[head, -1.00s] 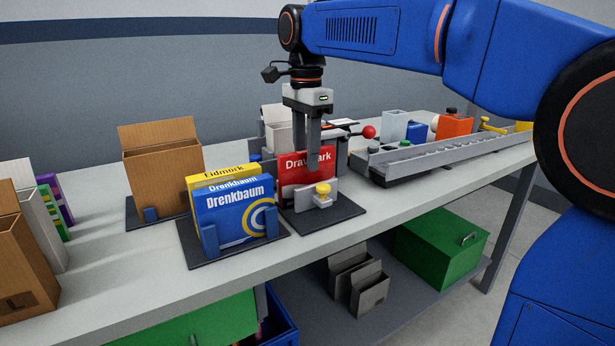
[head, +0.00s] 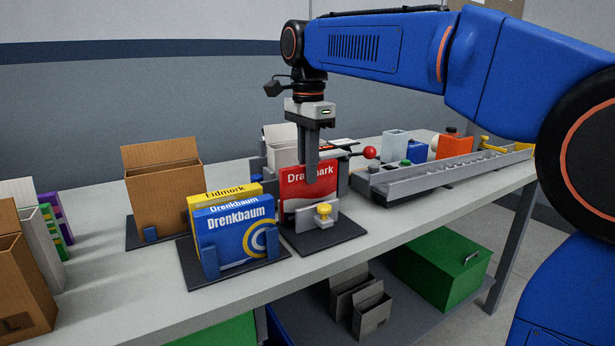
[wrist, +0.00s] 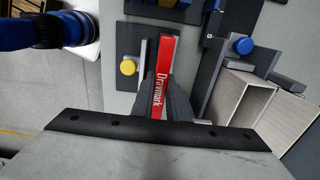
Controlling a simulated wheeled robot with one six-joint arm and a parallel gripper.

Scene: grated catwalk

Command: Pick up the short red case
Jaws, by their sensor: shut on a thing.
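The short red case (head: 294,188), marked "Drawmark", stands upright in a dark holder (head: 334,233) with a grey clamp plate and a yellow knob (head: 323,211). My gripper (head: 312,178) points straight down and is shut on the red case, with one finger across its front face. In the wrist view the case's narrow red top edge (wrist: 164,75) lies between my fingers (wrist: 165,98), beside the yellow knob. The lower part of the case is hidden behind the clamp plate.
Blue and yellow Drenkbaum and Eidmork boxes (head: 232,232) stand in a rack just left. A brown carton (head: 162,185) is behind them. A grey rail (head: 440,172) with a red ball knob (head: 370,152) is at the right. Cartons crowd the left end. The table's front strip is clear.

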